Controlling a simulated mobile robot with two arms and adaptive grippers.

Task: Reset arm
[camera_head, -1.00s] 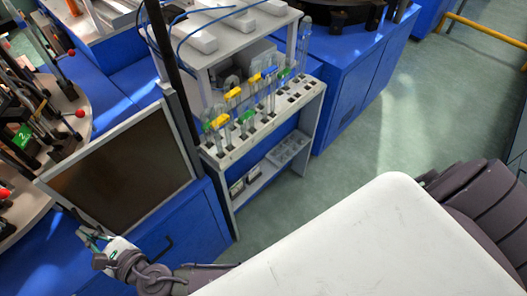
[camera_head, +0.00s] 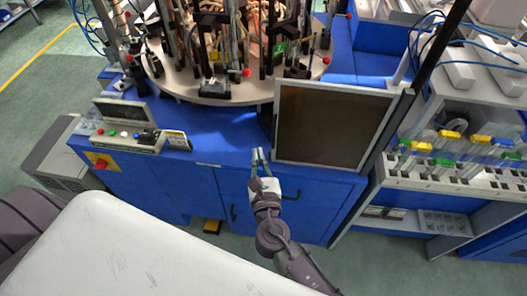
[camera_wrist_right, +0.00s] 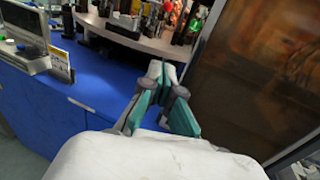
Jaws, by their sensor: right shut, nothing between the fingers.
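My right gripper (camera_head: 259,160) is in front of the blue machine base, by the lower left corner of the dark screen (camera_head: 331,124). Its teal fingers are shut and empty. The right wrist view shows the same gripper (camera_wrist_right: 163,75) with its tips together over the blue bench top, left of the screen. My right arm comes up from the bottom of the head view. My left gripper is not in view.
A round table (camera_head: 180,80) with flame-sealing fixtures stands behind. A control panel (camera_head: 129,135) with buttons is at left. A white rack (camera_head: 455,182) holding tubes with yellow, green and blue parts is at right.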

